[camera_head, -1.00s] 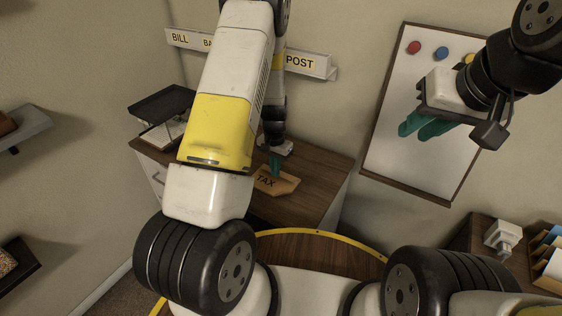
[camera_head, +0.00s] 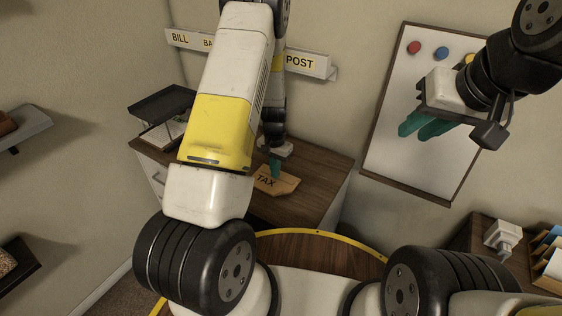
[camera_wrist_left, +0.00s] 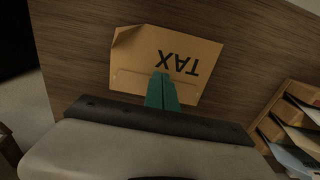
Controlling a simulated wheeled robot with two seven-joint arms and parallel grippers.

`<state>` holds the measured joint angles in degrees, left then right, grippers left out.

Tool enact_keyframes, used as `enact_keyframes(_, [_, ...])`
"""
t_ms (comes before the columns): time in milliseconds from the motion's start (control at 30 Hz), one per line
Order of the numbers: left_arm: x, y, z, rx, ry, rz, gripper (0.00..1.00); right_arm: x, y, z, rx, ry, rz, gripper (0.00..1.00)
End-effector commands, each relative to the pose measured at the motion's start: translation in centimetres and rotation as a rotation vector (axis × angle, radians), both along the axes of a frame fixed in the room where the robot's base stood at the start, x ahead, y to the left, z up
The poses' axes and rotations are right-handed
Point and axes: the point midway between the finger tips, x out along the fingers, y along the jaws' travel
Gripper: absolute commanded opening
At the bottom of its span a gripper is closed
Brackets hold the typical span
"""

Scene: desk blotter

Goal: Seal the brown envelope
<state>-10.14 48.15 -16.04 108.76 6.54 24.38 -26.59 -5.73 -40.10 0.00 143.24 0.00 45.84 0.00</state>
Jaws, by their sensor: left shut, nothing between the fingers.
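The brown envelope (camera_head: 284,184), marked TAX, lies on the wooden cabinet top below my left arm. In the left wrist view the envelope (camera_wrist_left: 203,57) shows its printed face, and a thin line crosses it near the fingers. My left gripper (camera_head: 276,166) is shut and empty, with its green fingertips pointing down at the envelope. In the left wrist view the fingertips (camera_wrist_left: 162,76) overlap the envelope just beside the lettering; I cannot tell whether they touch it. My right gripper (camera_head: 420,124) is raised at the right in front of the whiteboard, its green fingers apart and empty.
A dark tray stack (camera_head: 160,106) stands at the back left of the cabinet top (camera_head: 320,168). A label rail (camera_head: 306,65) runs along the wall behind. A whiteboard (camera_head: 400,165) leans at the right. A rack of folders (camera_head: 548,255) sits at the lower right.

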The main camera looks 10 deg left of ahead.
Motion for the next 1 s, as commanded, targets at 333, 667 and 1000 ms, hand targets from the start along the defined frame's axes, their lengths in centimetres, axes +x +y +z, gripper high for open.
enact_keyframes(333, [0.1,0.0,3.0,0.0,-0.004,-0.002,0.0,0.0,0.0,0.0,0.0,0.0,0.0,0.24])
enact_keyframes(667, [0.1,0.0,5.6,0.001,-0.004,-0.001,0.0,0.0,0.0,0.0,0.0,0.0,0.0,0.24])
enact_keyframes(1000, [0.1,0.0,7.1,0.0,-0.002,-0.001,0.0,0.0,0.0,0.0,0.0,0.0,0.0,0.24])
